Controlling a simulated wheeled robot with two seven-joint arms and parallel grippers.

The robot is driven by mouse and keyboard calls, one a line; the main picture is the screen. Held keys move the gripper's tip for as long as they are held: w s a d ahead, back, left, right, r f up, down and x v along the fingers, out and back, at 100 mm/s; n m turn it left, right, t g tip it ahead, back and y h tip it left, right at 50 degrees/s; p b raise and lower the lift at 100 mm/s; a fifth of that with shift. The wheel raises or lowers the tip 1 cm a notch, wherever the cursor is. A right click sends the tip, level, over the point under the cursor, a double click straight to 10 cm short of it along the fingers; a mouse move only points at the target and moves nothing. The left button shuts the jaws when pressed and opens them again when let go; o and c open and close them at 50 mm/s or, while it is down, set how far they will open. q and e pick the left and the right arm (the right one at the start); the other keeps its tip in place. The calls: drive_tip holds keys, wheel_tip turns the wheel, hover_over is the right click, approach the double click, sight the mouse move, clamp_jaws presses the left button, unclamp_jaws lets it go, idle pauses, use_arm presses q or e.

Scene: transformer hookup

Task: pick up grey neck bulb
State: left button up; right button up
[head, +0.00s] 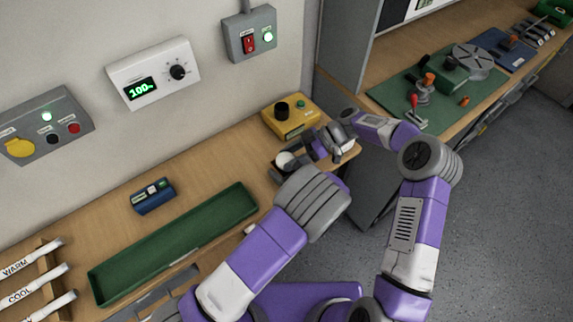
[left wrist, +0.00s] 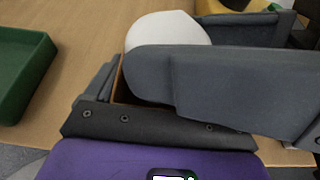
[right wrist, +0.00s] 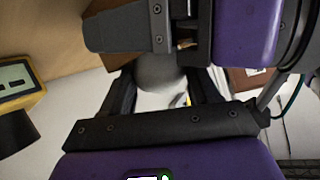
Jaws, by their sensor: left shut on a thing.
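A bulb with a white globe (head: 286,160) is at the table's right end in the head view. In the left wrist view its white globe (left wrist: 165,30) shows behind a finger, and its neck is hidden. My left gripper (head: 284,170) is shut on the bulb. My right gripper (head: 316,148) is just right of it. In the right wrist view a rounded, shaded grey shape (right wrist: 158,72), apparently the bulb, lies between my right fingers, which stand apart. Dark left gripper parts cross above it. The neck colour cannot be made out.
A yellow box with a black knob (head: 291,117) stands just behind the grippers. A long green tray (head: 175,245) and a small blue device (head: 152,196) lie to the left. Labelled white tubes (head: 35,285) rest in a rack at far left. A green mat (head: 395,97) lies on the right bench.

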use_arm(q)
drive_tip(key=shift+d, duration=0.3)
use_arm(e)
drive_tip(key=shift+a, duration=0.1)
drive_tip(key=shift+c, duration=0.4)
drive_tip(key=shift+r, duration=0.3)
use_arm(q)
drive_tip(key=shift+a, duration=0.2)
use_arm(e)
wheel_tip(320, 180, up, 10)
drive_tip(key=shift+f, duration=0.25)
use_arm(q)
drive_tip(key=o, duration=0.9)
drive_tip(key=shift+c, duration=0.2)
drive_tip(key=v, duration=1.2)
